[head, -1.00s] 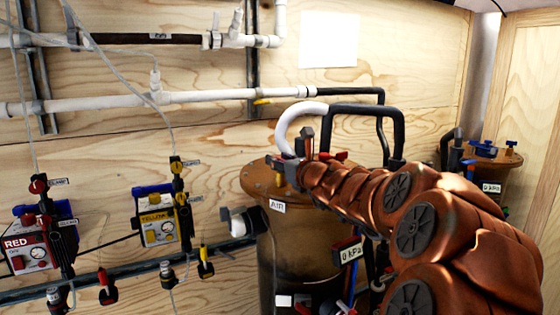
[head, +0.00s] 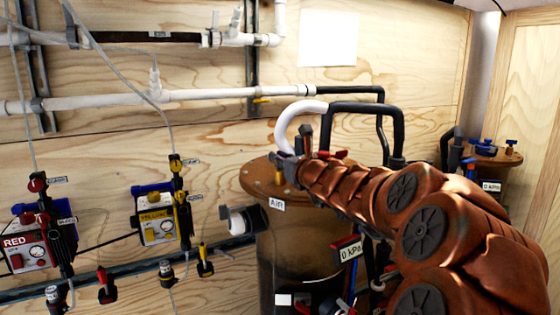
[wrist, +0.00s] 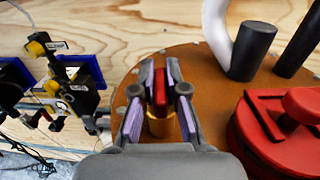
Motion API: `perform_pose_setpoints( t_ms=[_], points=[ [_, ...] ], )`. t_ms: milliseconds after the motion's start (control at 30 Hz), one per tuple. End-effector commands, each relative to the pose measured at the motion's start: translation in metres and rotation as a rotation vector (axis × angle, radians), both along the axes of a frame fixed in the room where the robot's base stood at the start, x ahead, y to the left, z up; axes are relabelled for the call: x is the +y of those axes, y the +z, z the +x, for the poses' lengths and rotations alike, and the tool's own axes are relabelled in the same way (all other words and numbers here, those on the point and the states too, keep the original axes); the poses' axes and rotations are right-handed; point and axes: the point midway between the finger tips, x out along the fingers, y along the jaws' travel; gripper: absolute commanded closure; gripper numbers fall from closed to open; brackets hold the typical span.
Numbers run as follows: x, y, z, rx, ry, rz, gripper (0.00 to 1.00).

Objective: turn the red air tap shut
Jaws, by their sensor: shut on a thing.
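The red air tap's handle (wrist: 160,92) stands on a brass stem (wrist: 160,125) on the brown lid of the tank (wrist: 210,62). My gripper (wrist: 161,72) is shut on the handle, with a purple-padded finger on each side. In the head view my gripper (head: 287,166) is at the lid's upper side, above the AIR label (head: 277,205). There the handle is hidden behind the fingers, and part of the brass stem (head: 279,178) shows below them.
A large red fitting (wrist: 280,130) is close to the right of my gripper on the lid. White and black hoses (head: 300,118) rise behind it. Yellow and red pump units (head: 157,228) hang on the wooden wall at left. A 0 kPa gauge (head: 347,248) is in front.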

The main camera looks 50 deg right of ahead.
Motion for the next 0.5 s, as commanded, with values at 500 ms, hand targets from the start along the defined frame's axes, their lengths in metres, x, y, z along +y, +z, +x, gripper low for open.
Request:
perform_pose_setpoints(
  t_ms=[500],
  points=[
    [0.0113,0.0115,0.0051,-0.015,-0.001,-0.026,1.0]
  ],
)
